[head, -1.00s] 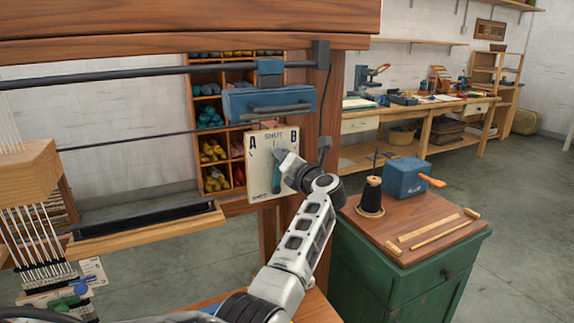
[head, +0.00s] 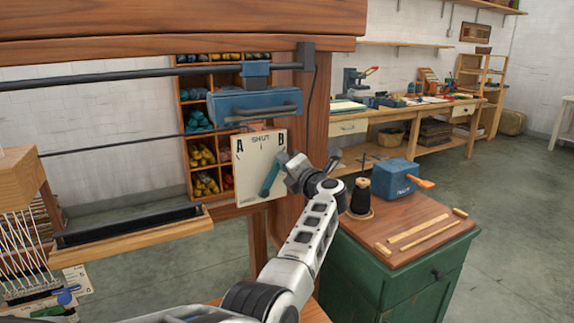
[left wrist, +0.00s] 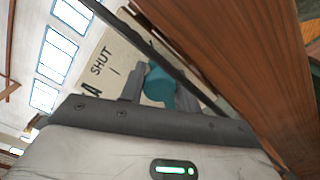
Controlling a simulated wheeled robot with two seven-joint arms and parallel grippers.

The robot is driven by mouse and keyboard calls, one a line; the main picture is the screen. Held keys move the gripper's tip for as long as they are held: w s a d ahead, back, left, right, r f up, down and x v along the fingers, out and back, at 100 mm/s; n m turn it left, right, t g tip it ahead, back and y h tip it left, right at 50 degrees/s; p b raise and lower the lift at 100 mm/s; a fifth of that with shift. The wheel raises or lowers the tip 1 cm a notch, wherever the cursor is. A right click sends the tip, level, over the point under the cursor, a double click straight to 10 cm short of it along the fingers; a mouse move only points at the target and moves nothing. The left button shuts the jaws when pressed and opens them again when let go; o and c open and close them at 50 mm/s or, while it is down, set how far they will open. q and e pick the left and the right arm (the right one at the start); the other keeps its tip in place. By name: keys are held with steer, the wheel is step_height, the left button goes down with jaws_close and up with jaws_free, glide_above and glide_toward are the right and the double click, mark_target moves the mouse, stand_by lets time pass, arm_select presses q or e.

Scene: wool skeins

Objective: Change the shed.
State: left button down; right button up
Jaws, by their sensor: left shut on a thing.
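A cream plate (head: 248,165) marked A at left, SHUT at top middle and B at right hangs by the loom's wooden post (head: 317,110). A teal lever (head: 269,182) on it leans with its upper end to the right, toward B. My left gripper (head: 287,170) is shut on the upper part of this lever. In the left wrist view the teal lever end (left wrist: 159,86) sits between the fingers, with the plate (left wrist: 105,62) behind. White heddles (head: 22,245) hang at the far left. My right gripper is not in view.
A blue box (head: 255,104) on a dark rail is just above the plate. A green cabinet (head: 405,275) at right carries a black spool (head: 362,197), a blue winder (head: 395,178) and wooden sticks. Yarn cubbies (head: 200,150) stand behind. Floor at far right is clear.

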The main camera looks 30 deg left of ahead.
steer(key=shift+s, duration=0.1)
arm_select(q)
steer(key=c, duration=1)
jaws_free()
steer(key=shift+c, duration=0.2)
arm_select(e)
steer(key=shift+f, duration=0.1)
arm_select(q)
steer(key=shift+d, duration=0.1)
steer(key=p+v, duration=0.6)
steer(key=v, duration=0.9)
steer(key=shift+s+d, duration=0.25)
steer(key=shift+d, duration=0.05)
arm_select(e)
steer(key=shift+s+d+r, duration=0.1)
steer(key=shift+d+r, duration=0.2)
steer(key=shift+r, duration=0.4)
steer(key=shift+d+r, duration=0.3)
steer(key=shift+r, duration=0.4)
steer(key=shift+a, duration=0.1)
